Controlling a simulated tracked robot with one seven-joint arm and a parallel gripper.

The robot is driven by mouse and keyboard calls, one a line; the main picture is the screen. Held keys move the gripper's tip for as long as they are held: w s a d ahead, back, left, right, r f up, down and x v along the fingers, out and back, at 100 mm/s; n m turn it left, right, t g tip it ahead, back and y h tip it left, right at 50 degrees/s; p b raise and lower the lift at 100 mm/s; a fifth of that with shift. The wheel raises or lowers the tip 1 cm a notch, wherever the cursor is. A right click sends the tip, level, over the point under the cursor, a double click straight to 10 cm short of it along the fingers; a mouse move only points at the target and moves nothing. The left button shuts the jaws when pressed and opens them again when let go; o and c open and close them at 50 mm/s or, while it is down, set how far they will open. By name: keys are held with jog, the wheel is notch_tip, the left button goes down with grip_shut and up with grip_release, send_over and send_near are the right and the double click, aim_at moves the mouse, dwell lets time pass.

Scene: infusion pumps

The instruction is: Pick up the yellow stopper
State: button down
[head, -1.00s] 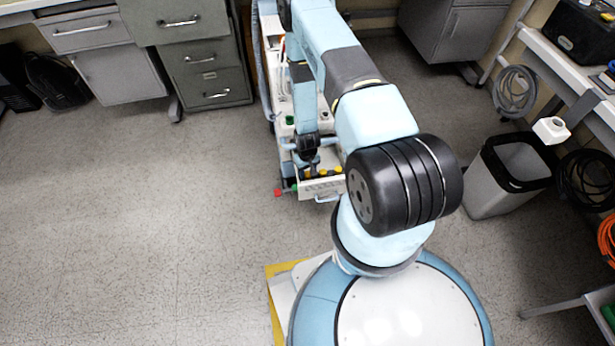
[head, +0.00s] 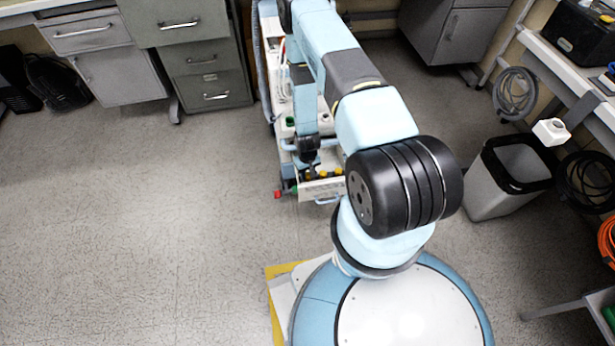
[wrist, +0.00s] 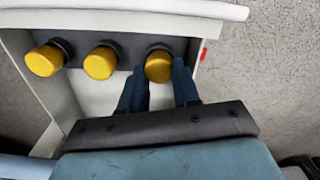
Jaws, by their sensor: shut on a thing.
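Three yellow stoppers sit in a row in dark round holders on the pump cart's front. In the wrist view, the left stopper (wrist: 45,59) and the middle stopper (wrist: 100,62) stand apart from my gripper. My gripper (wrist: 160,78) has its two dark blue fingers on either side of the right stopper (wrist: 159,66) and is shut on it. That stopper still sits in line with the others, against its holder. In the head view, my gripper (head: 308,168) reaches down to the cart front, and its fingertips are small and partly hidden.
The cart's pale front panel (head: 322,188) has a handle below it and a red knob (head: 277,194) at its left. A grey bin (head: 508,178) stands to the right. Drawer cabinets (head: 190,55) stand behind at the left. The floor at the left is clear.

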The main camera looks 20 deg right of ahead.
aim_at(308, 176)
jog(key=shift+r, duration=0.1)
jog(key=shift+r, duration=0.2)
jog(key=r, duration=0.3)
jog(key=shift+s+r, duration=0.25)
jog(key=shift+s, duration=0.15)
jog(key=s+r, duration=0.4)
jog(key=r, duration=0.1)
jog(key=shift+s+a+r, duration=0.1)
jog(key=shift+s, duration=0.1)
jog(key=s+r, duration=0.3)
jog(key=s, duration=0.5)
jog(key=shift+s+a+r, duration=0.2)
jog(key=shift+s+r, duration=0.15)
jog(key=shift+s, duration=0.05)
